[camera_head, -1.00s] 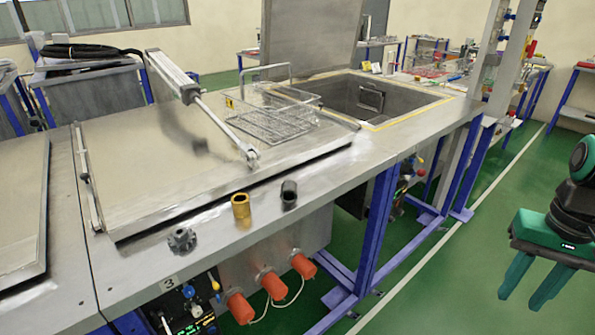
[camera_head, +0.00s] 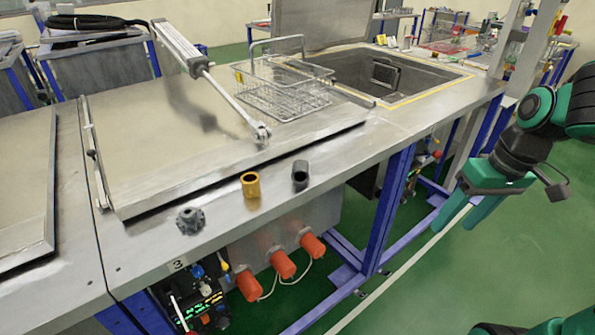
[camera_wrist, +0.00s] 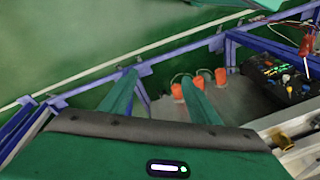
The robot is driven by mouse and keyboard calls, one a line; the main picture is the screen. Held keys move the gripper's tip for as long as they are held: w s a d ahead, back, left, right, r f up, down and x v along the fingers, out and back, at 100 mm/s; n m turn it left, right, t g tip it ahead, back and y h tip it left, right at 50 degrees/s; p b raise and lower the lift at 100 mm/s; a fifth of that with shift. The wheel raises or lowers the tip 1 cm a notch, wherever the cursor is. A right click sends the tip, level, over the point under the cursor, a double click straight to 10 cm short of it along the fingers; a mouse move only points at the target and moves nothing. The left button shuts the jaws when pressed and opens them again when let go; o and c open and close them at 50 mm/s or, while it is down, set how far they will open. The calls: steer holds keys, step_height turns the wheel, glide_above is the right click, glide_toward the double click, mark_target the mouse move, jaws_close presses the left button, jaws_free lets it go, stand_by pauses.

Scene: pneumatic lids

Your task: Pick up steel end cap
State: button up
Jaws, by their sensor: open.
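Three small parts stand in a row on the front strip of the steel bench (camera_head: 150,238): a dark grey lobed part (camera_head: 190,221), a brass-coloured hollow cylinder (camera_head: 250,185) and a dark grey hollow cylinder (camera_head: 300,175). I cannot tell for sure which grey part is the steel end cap. My green gripper (camera_head: 456,228) is at the right, over the floor in front of the bench, apart from all three. In the wrist view, my gripper's two fingers (camera_wrist: 160,82) are apart with nothing between them. The brass-coloured cylinder shows at the lower right there (camera_wrist: 282,140).
A large flat lid (camera_head: 190,140) with a pneumatic cylinder (camera_head: 180,45) lies behind the parts. A wire basket (camera_head: 285,90) stands on its right end, beside an open tank (camera_head: 400,72). Orange knobs (camera_head: 282,264) and a control box (camera_head: 195,300) sit below the bench edge.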

steer(key=w+a+n+y, duration=0.3)
steer(key=w+a+n, duration=0.2)
steer(key=w+a, duration=0.15)
steer(key=n+y, duration=0.9)
steer(key=n, duration=0.1)
glide_toward(300, 164)
steer(key=shift+x, duration=5)
steer(key=shift+s+f, duration=0.1)
steer(key=shift+s, duration=0.05)
steer(key=c, duration=1.4)
jaws_close()
